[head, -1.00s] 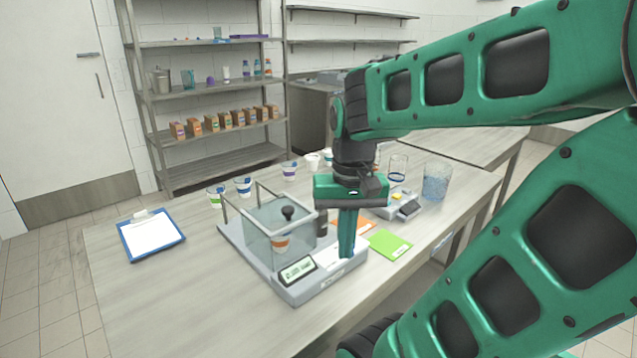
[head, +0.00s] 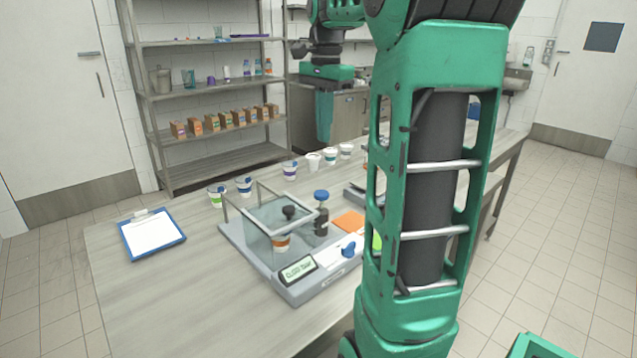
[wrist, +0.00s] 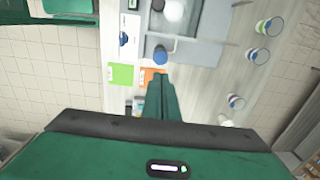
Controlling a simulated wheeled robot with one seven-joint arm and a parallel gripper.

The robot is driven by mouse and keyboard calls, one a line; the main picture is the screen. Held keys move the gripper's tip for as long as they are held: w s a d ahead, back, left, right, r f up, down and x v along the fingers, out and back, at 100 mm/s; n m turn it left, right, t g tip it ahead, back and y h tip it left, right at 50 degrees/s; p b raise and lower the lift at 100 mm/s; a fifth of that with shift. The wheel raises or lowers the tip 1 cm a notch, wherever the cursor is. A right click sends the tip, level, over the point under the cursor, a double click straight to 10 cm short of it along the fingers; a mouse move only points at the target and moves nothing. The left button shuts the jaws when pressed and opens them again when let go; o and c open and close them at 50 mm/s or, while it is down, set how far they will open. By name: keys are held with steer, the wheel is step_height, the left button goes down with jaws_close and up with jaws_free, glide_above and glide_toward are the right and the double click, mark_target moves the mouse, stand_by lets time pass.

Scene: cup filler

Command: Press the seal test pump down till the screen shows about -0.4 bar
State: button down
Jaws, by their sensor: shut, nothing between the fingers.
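The tester (head: 312,291) stands on the bench, with a small lit screen (head: 297,269) whose reading is too small to make out. A dark upright cylinder with a round blue top (head: 321,196), which looks like the pump, stands beside the clear chamber (head: 262,232). A cup with an orange band (head: 281,243) is inside the chamber. My gripper (head: 324,140) is shut and empty, raised clear of the bench. In the wrist view my fingers (wrist: 165,84) point toward the blue top (wrist: 160,55), apart from it.
Several cups (head: 290,170) stand along the bench behind the tester. An orange card (head: 349,221) and a green card (wrist: 121,74) lie to its right. A clipboard (head: 151,235) lies at left. The bench's front left is clear. My arm hides the bench's right part.

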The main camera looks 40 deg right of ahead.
mark_target(322, 193)
step_height(322, 193, down, 14)
steer(key=shift+f, duration=0.1)
stand_by(0.5)
